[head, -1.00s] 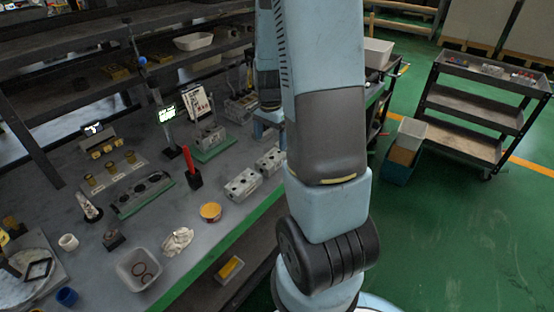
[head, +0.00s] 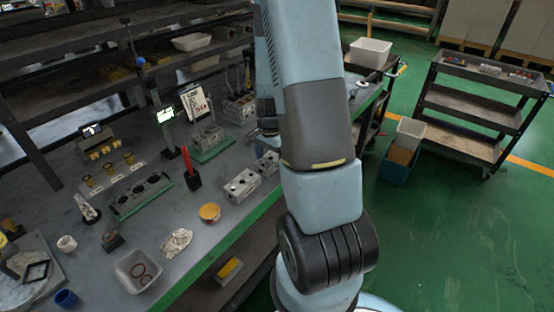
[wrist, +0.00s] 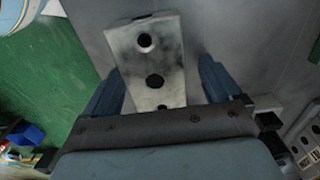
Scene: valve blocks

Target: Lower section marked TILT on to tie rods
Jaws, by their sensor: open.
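In the wrist view a grey metal valve section (wrist: 148,60) with dark round holes lies between the two blue fingers of my gripper (wrist: 160,90). The fingers are open, with a gap on each side of it. No TILT mark is readable. In the head view, grey sections (head: 242,185) and (head: 266,164) stand near the bench's front edge, the second partly behind my arm. A block with upright rods (head: 238,108) stands further back; whether these are the tie rods is unclear. My fingers are hidden behind my arm in the head view.
Another block (head: 207,139) sits on a green plate, near a sign (head: 195,102) and a red-handled item (head: 192,172). A yellow-topped tin (head: 210,212), a cloth (head: 176,242) and a grey tray (head: 138,270) lie nearer. A black cart (head: 470,100) stands right.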

